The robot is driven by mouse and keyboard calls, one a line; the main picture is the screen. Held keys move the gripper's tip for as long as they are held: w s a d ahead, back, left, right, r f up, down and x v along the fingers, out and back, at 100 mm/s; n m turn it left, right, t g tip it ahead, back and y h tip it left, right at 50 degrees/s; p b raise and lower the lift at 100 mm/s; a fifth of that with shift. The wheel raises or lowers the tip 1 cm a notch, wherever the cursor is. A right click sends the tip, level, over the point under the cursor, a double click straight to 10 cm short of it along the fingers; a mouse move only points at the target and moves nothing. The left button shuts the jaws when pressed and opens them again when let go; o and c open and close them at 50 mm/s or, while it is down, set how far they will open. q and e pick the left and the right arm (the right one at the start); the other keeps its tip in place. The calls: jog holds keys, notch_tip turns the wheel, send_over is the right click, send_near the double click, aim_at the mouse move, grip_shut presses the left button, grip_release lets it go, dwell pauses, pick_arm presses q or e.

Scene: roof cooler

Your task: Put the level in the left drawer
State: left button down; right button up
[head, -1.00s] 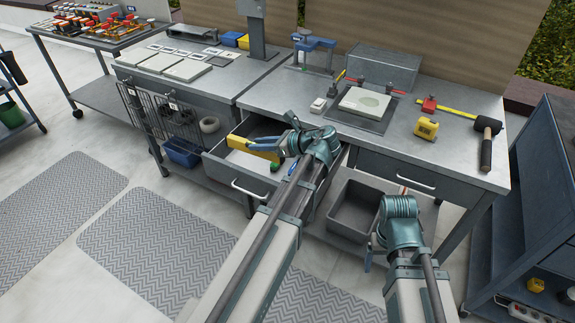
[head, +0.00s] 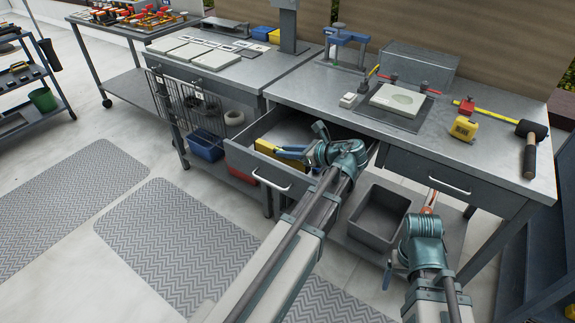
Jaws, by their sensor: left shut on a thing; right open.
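The level is a yellow bar (head: 267,148), partly hidden by my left gripper. My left gripper (head: 288,153) is shut on it and holds it tilted over the left part of the open left drawer (head: 262,168). The level's lower part looks to be behind the drawer front; I cannot tell whether it touches the drawer floor. My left wrist covers the drawer's right part. My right gripper (head: 389,274) is open, low in front of the bench, mostly hidden by its own wrist.
The right drawer (head: 430,178) is shut. A grey bin (head: 378,217) stands on the lower shelf. A yellow tape measure (head: 463,128), a mallet (head: 530,150) and a tile on a dark plate (head: 397,98) lie on the bench top. A blue bin (head: 206,145) sits left of the drawer.

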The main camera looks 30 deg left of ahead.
aim_at(287, 161)
pick_arm(q)
jog(key=shift+f+b, duration=1.95)
jog(key=shift+r, duration=0.15)
jog(key=c, duration=1.2)
grip_release()
jog(key=shift+f, duration=0.2)
jog(key=o, duration=0.5)
jog(key=shift+r, duration=0.1)
